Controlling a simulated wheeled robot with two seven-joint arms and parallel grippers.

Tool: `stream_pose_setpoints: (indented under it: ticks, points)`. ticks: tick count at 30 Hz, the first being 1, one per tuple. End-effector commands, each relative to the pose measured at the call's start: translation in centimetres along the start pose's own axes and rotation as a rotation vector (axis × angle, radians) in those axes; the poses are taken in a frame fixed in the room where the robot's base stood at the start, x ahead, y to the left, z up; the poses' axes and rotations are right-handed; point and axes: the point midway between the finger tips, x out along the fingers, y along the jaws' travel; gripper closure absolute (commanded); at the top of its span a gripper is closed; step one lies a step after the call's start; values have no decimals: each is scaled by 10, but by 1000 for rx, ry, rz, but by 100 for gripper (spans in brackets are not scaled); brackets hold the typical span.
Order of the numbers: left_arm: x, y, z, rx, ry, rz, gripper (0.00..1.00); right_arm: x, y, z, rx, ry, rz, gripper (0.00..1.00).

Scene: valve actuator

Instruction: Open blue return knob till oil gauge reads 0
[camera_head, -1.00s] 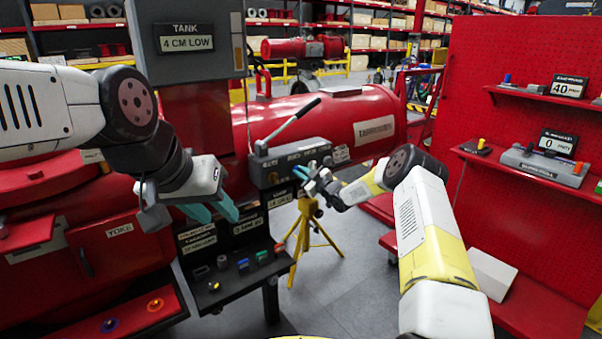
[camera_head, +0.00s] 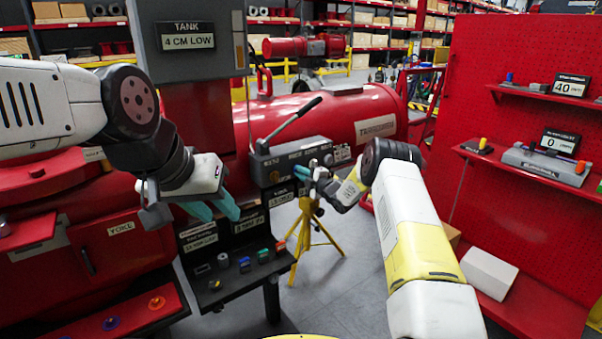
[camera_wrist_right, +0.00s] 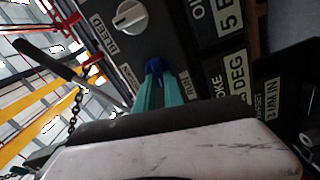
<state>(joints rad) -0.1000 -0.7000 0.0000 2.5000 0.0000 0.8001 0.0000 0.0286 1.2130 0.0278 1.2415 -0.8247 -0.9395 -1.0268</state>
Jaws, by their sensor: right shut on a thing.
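The blue knob (camera_wrist_right: 153,66) sits on the dark control panel (camera_wrist_right: 120,62), beside a grey knob (camera_wrist_right: 129,17) labelled BLEED. My right gripper (camera_wrist_right: 158,84) has its teal fingers shut on the blue knob. In the head view my right gripper (camera_head: 307,172) is at the right part of the grey panel block (camera_head: 290,158) and hides the blue knob. A dark display (camera_wrist_right: 215,12) beginning "OI" and "5" shows in the right wrist view, its end cut off. My left gripper (camera_head: 213,211) is empty in the air, its teal fingers apart, left of the panel.
A long lever (camera_head: 294,120) rises from the panel block. Below is a black shelf (camera_head: 235,290) with small coloured parts. A red tank (camera_head: 340,117) lies behind, and a yellow tripod (camera_head: 308,230) stands to the right. A red pegboard (camera_head: 510,90) stands at right.

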Motion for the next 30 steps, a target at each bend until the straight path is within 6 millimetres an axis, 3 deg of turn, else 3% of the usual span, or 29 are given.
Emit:
stream_pose_setpoints:
  ticks: [9, 25, 26, 27, 28, 30]
  points:
    - [0, 0, 0, 0, 0, 0, 64, 0, -2, 0, -111, 0, -2, 100]
    - [0, 0, 0, 0, 0, 0, 64, -1, -3, 1, -130, -1, -3, 100]
    - [0, 0, 0, 0, 0, 0, 64, -1, -3, 1, -130, -1, -3, 81]
    - [0, 0, 0, 0, 0, 0, 64, -1, -3, 1, -130, -1, -3, 74]
    - [0, 0, 0, 0, 0, 0, 64, -1, -3, 1, -130, -1, -3, 68]
    - [0, 0, 0, 0, 0, 0, 64, 0, -3, 0, -130, -1, -2, 65]
